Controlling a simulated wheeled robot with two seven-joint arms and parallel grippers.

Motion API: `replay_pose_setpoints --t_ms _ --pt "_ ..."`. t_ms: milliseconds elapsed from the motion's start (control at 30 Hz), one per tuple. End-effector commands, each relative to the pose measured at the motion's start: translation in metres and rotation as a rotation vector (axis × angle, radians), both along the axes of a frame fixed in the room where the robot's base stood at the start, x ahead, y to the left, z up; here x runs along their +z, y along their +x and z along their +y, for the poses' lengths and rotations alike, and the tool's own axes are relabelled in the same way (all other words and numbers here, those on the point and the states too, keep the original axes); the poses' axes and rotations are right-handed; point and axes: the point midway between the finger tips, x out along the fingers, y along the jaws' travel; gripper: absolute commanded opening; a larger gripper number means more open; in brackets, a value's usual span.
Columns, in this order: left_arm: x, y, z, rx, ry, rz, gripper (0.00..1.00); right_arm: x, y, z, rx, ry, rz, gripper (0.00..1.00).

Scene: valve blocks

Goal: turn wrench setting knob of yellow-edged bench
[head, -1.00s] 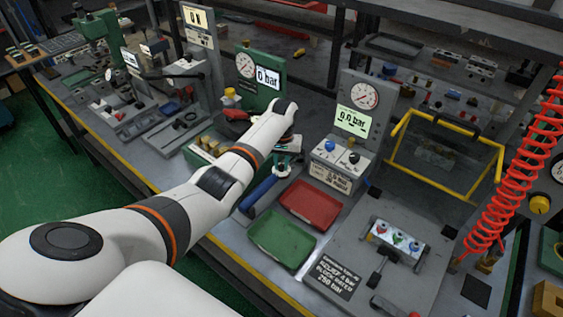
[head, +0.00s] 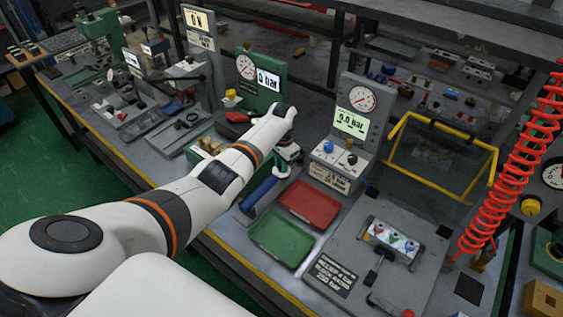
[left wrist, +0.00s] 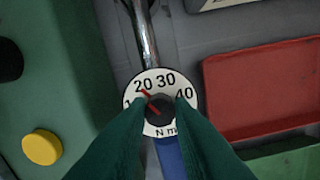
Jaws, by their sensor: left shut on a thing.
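The torque wrench lies on the yellow-edged bench (head: 100,138); its blue handle (head: 260,193) shows in the head view. In the left wrist view, its round white dial (left wrist: 164,78) reads 20, 30, 40 and N m. The dark setting knob (left wrist: 158,110) sits at the dial's centre, and its red pointer aims up-left, near the 20. My left gripper (left wrist: 160,116) is shut on the knob, with its green fingers on either side. In the head view my left gripper (head: 288,151) is above the wrench and hides the knob. My right gripper is not in view.
A red tray (head: 309,205) and a green tray (head: 281,238) lie right of the wrench. A green gauge block (head: 262,82) and a grey gauge panel (head: 357,112) stand behind. A red coiled hose (head: 508,180) hangs at the right.

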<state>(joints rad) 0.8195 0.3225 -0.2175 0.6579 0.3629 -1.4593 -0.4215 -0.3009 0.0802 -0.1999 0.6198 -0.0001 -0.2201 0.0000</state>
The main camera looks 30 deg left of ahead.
Motion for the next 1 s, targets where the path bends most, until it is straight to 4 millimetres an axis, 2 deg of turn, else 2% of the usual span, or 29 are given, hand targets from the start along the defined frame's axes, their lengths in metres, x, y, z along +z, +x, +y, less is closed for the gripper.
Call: replay_pose_setpoints --t_ms 333,800,833,967,1000 --pt "0.0008 0.0008 -0.0002 -0.118 0.000 -0.003 0.00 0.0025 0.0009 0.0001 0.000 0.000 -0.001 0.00" --pt "0.0007 0.0009 -0.0002 -0.132 0.000 -0.004 0.00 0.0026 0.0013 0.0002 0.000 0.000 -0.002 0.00" --pt "0.0007 0.0009 -0.0002 -0.131 0.000 -0.004 0.22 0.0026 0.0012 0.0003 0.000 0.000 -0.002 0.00" --pt "0.0006 0.0008 -0.0001 -0.131 0.000 -0.003 0.42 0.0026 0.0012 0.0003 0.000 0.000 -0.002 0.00" --pt "0.0005 0.0007 -0.0001 -0.131 0.000 -0.003 0.42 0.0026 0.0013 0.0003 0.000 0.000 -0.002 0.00"
